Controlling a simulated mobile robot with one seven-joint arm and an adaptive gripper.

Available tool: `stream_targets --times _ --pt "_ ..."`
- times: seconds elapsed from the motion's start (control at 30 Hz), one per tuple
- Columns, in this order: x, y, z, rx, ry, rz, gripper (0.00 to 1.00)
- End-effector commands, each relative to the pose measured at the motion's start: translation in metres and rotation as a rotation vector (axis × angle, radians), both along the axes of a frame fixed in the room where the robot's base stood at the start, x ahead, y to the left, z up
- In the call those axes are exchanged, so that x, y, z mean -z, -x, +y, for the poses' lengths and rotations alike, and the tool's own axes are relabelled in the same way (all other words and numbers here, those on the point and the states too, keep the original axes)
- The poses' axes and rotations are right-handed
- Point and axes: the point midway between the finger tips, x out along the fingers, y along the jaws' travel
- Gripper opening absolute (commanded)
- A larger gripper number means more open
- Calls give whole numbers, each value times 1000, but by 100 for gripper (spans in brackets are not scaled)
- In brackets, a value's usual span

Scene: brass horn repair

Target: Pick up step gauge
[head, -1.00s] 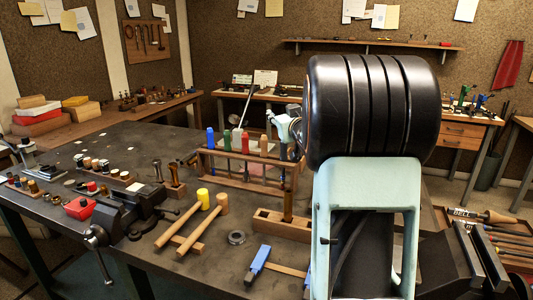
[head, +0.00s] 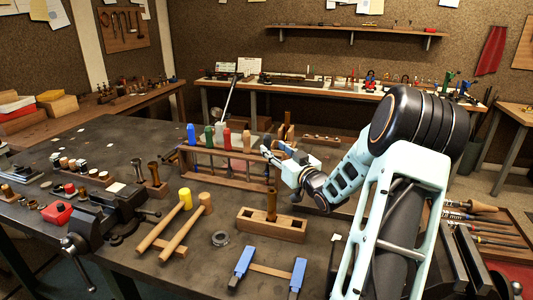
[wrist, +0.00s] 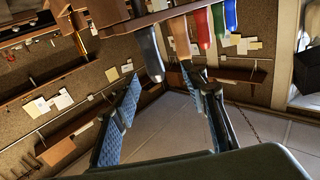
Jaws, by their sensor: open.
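I cannot tell for sure which thing is the step gauge. My gripper (head: 274,151) is at the rack's right end, partly hiding what stands there. In the wrist view, my gripper (wrist: 160,85) is open, its blue-padded fingers apart with nothing held. A dark grey tapered tool (wrist: 150,54) hangs from the rack's edge in that view, beyond the gap between the fingers. Tan, red, green and blue handles line up beside it.
A wooden block (head: 270,225) with an upright peg stands in front of the rack. Two mallets (head: 185,225), a steel ring (head: 220,239), a blue-ended tool (head: 270,270) and a vise (head: 105,225) are on the bench. A tool tray (head: 500,232) is at the right.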

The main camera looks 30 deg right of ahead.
Motion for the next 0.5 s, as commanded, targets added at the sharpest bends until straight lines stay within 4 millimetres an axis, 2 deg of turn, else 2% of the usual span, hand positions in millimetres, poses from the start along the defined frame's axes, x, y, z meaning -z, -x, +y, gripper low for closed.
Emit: stream_targets --times 0.1,0.27,0.5 --pt "0 -15 -2 1 0 0 40" --pt "-1 -25 -3 2 0 0 40" --pt "0 -56 -12 1 -1 1 40"
